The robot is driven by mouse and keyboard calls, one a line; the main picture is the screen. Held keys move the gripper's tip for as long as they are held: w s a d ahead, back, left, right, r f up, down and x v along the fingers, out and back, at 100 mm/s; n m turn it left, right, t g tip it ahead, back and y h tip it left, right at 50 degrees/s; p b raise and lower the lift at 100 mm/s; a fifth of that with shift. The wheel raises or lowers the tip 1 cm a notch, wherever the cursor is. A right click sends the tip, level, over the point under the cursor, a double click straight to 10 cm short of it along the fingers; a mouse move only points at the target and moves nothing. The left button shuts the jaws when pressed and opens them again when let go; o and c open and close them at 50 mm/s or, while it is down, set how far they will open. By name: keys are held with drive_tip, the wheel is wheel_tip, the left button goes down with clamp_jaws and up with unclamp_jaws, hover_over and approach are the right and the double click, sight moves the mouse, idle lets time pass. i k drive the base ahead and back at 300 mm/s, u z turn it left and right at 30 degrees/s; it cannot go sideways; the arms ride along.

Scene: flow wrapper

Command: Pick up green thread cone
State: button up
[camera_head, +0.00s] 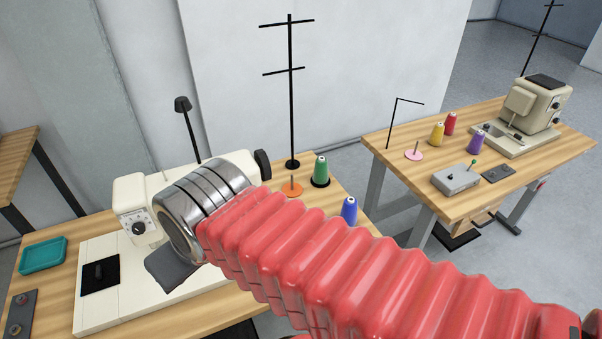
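The green thread cone (320,168) stands upright on a dark round base on the near wooden table, right of the tall black thread stand (291,100). It is in plain view and nothing touches it. My red bellows-covered arm reaches from the lower right to the left, passing in front of the cone and below it in the picture. The arm's metal end is over the near sewing machine, well left of the cone.
A blue cone (349,210) and an orange spool holder (291,188) are close to the green cone. The near white sewing machine (130,205) is at left, partly behind my arm. A second table (520,180) holds several cones, a grey box and another machine.

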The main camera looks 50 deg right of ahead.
sight(321, 174)
drive_tip(key=u, duration=1.85)
drive_tip(key=k, duration=0.9)
drive_tip(key=z, duration=0.75)
